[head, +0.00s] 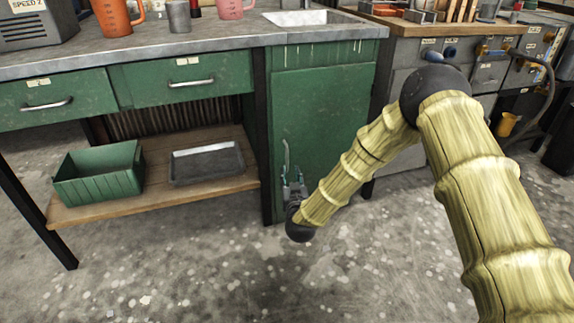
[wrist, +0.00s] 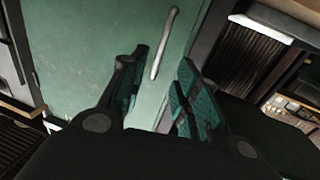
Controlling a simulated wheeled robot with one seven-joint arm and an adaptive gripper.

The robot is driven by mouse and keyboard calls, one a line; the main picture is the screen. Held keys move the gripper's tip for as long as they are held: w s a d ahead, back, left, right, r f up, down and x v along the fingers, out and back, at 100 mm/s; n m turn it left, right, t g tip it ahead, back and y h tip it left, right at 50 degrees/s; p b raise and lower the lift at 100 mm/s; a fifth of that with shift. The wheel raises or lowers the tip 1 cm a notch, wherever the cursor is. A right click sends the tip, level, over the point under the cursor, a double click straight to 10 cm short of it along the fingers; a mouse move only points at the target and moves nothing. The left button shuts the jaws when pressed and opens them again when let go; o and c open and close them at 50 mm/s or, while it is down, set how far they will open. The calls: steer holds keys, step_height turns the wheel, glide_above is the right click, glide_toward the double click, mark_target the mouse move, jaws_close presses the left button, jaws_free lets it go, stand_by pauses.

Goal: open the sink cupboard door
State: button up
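The green sink cupboard door (head: 322,110) is shut under the sink (head: 305,18). Its upright metal bar handle (head: 286,155) is low on the door's left side. In the wrist view the handle (wrist: 164,43) runs slanted up the green door (wrist: 85,50), and its lower end shows between my finger directions, beyond the tips. My gripper (head: 293,180) is in front of the handle's lower part. In the wrist view my gripper (wrist: 163,75) has its two teal-padded fingers apart, with nothing held between them. Contact with the handle cannot be made out.
Left of the cupboard are two green drawers (head: 190,82) and a wooden shelf (head: 160,190) with a green bin (head: 98,175) and a grey tray (head: 207,162). A dark table leg (head: 262,140) stands beside the door. The floor (head: 350,270) in front is clear.

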mark_target(287, 159)
steer(key=w+b, duration=0.1)
steer(key=w, duration=0.2)
steer(key=w+b, duration=0.1)
steer(key=w, duration=0.2)
steer(key=w+a+b, duration=0.1)
steer(key=w+b, duration=0.1)
steer(key=w, duration=0.1)
steer(key=shift+f, duration=0.1)
steer(key=shift+w+a, duration=0.15)
steer(key=shift+w, duration=0.6)
jaws_close()
